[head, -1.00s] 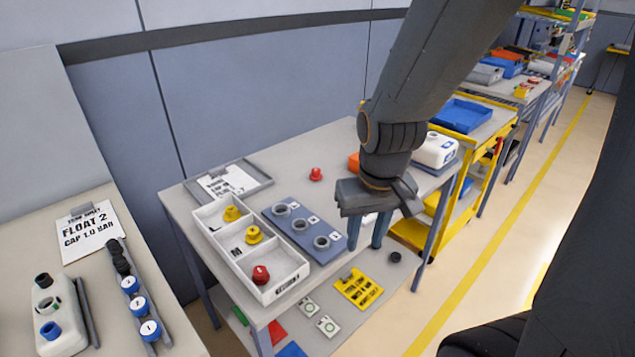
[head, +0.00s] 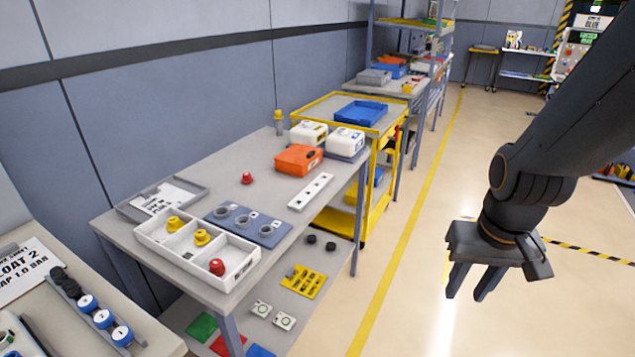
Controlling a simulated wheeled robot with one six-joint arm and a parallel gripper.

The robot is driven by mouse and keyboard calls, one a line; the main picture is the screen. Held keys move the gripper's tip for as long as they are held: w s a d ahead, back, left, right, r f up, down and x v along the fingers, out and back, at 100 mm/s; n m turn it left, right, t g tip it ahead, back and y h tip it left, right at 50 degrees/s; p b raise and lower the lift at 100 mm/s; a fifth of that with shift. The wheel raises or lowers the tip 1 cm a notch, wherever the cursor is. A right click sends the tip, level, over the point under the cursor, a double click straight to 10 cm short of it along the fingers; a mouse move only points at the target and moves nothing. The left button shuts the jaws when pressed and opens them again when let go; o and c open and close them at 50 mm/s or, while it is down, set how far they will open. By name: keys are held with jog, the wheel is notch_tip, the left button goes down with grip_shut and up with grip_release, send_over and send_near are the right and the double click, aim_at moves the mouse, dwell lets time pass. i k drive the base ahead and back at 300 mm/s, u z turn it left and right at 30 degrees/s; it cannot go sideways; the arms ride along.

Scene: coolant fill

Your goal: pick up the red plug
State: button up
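A red plug (head: 246,178) stands alone on the grey table (head: 185,182), behind the blue-grey block with round sockets (head: 262,228). A second red plug (head: 217,267) sits in the near right compartment of the white tray (head: 238,281). Yellow plugs (head: 174,223) sit in the tray's other compartments. My gripper (head: 467,294) is at the right, over the floor and well away from the table. Its two fingers point down with a gap between them and hold nothing.
An orange box (head: 299,160), white containers (head: 346,141) and a white strip with holes (head: 311,191) are on the table's right part. A yellow cart (head: 345,193) stands beyond it. The floor right of the table is open. A side table is at the lower left.

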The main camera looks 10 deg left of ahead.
aim_at(247, 179)
jog(key=u, duration=0.1)
jog(key=k, duration=0.2)
jog(key=z, duration=0.45)
jog(key=i, duration=1.55)
jog(key=u, duration=1.15)
jog(key=i, duration=0.9)
jog(key=u, duration=1.45)
jog(key=i, duration=0.45)
jog(key=u, duration=0.5)
